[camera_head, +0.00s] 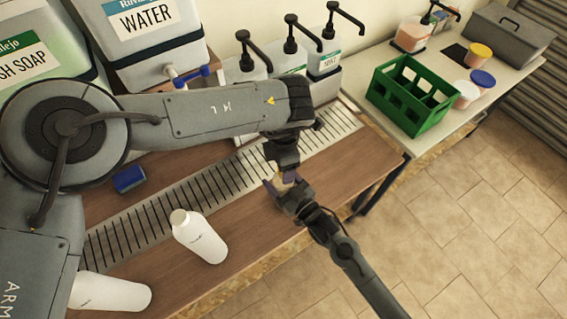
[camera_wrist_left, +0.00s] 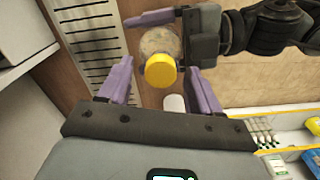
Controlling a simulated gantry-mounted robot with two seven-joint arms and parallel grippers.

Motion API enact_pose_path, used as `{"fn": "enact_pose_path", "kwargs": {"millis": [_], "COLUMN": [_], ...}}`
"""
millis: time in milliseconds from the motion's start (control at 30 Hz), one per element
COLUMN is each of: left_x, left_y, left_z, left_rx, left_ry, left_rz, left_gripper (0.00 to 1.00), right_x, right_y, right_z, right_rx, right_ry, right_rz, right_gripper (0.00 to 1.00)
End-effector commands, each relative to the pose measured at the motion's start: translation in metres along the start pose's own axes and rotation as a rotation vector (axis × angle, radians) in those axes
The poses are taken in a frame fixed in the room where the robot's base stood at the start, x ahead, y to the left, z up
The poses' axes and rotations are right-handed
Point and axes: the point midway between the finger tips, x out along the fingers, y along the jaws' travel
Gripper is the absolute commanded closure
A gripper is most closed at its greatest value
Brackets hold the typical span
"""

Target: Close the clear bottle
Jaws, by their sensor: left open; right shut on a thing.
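The clear bottle (camera_wrist_left: 158,40) is seen from above in the left wrist view, with a yellow cap (camera_wrist_left: 160,71) at its mouth end. I cannot tell whether the cap is fully tightened. My right gripper (camera_head: 286,184) is shut on the bottle, which is mostly hidden in the head view. My left gripper (camera_wrist_left: 158,68) is open, with its purple fingers on either side of the cap and visible gaps beside it. In the head view my left gripper is above the right one, its fingers mostly hidden.
A white bottle (camera_head: 201,238) stands on the wooden table (camera_head: 262,225), and another white bottle (camera_head: 112,293) is at lower left. A blue sponge (camera_head: 129,179) lies behind the slotted drain (camera_head: 215,192). Pump dispensers (camera_head: 325,58) stand behind; a green crate (camera_head: 411,97) is at right.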

Motion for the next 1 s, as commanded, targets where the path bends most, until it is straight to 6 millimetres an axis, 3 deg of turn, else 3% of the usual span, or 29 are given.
{"fn": "enact_pose_path", "kwargs": {"millis": [333, 800, 1000], "left_x": [-0.014, -0.094, -0.115], "left_y": [0.0, 0.0, 0.0], "left_z": [0.001, 0.0, 0.0], "left_rx": [0.0, 0.0, -0.001], "left_ry": [-0.002, -0.001, -0.001], "left_rz": [0.002, 0.002, 0.001], "left_gripper": [0.36, 0.36, 0.36], "right_x": [0.0, 0.0, 0.0], "right_y": [0.0, 0.0, 0.0], "right_z": [0.001, 0.001, 0.001], "right_rx": [-0.001, -0.001, -0.001], "right_ry": [-0.002, -0.002, -0.002], "right_rz": [0.0, 0.0, 0.0], "right_gripper": [1.0, 1.0, 1.0]}}
